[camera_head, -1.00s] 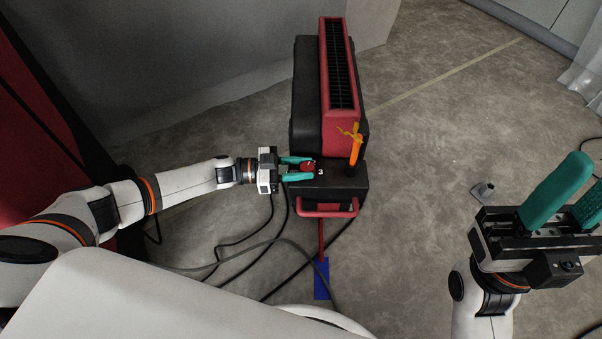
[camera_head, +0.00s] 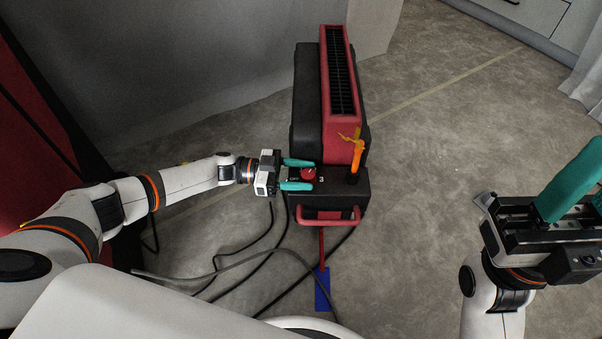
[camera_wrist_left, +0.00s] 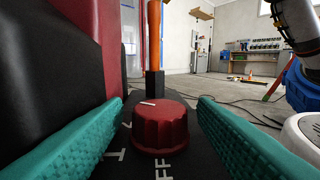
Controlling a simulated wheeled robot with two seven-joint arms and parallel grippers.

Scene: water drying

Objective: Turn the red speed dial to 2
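The red speed dial (camera_head: 308,174) sits on the black top panel of the red and black machine (camera_head: 341,185). In the left wrist view the ribbed dial (camera_wrist_left: 160,128) has a white pointer line towards the left. White "FF" and "1" markings show on the near panel, and a "3" shows right of the dial in the head view. My left gripper (camera_head: 308,174) is open, its teal fingers on either side of the dial with a gap at each side. My right gripper (camera_head: 589,178) is open and empty at the right, one finger partly cut off.
An orange handle (camera_head: 356,152) stands upright on the machine, right of the dial. Cables lie on the floor. The floor right of the machine is mostly clear.

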